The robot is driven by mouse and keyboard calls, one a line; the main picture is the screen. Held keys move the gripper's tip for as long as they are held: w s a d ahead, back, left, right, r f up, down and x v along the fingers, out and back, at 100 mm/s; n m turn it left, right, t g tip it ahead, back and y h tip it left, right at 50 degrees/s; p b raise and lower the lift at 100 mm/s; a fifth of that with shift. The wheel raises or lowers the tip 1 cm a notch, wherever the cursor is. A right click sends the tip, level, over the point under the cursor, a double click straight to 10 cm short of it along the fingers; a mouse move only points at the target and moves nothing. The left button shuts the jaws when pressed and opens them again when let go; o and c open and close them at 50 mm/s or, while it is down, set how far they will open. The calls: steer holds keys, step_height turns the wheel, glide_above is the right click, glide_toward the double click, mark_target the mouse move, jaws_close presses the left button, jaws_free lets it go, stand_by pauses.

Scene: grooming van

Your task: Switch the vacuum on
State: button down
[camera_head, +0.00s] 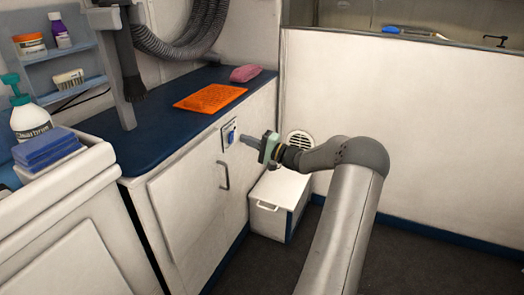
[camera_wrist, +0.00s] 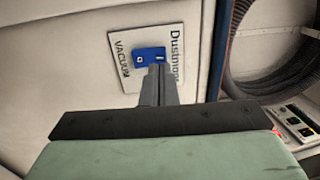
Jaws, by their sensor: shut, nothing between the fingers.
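The vacuum switch plate (camera_wrist: 127,72) is a pale panel lettered "VACUUM" on the white cabinet face. A blue rocker switch (camera_wrist: 148,58) sits in it. In the head view the blue switch (camera_head: 230,138) is on the cabinet front, below the counter edge. My gripper (camera_wrist: 159,70) is shut and empty. Its fingertips lie over the lower edge of the blue rocker in the wrist view; I cannot tell whether they touch it. In the head view my gripper (camera_head: 242,136) points left at the plate, close to it.
The blue counter (camera_head: 150,130) holds an orange mat (camera_head: 210,97) and a pink item (camera_head: 245,73). A grey hose (camera_head: 165,40) hangs above. A white box (camera_head: 278,203) stands on the floor below my gripper. A handle (camera_head: 224,175) sticks out below the switch.

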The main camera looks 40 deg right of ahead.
mark_target(233, 134)
steer(key=shift+b+x, duration=0.3)
steer(key=shift+x, duration=1)
steer(key=shift+w+a+r+g+p, duration=0.15)
steer(key=shift+w+r+g+p, duration=0.2)
steer(key=shift+r+p, duration=0.35)
steer(key=shift+g+h+p, duration=0.25)
steer(key=shift+h+p, duration=0.05)
steer(key=shift+p, duration=0.25)
steer(key=shift+f+b, duration=0.35)
steer(key=r+p+v, duration=0.2)
steer(key=p+v, duration=0.1)
steer(key=v, duration=1.1)
steer(key=shift+r, duration=0.3)
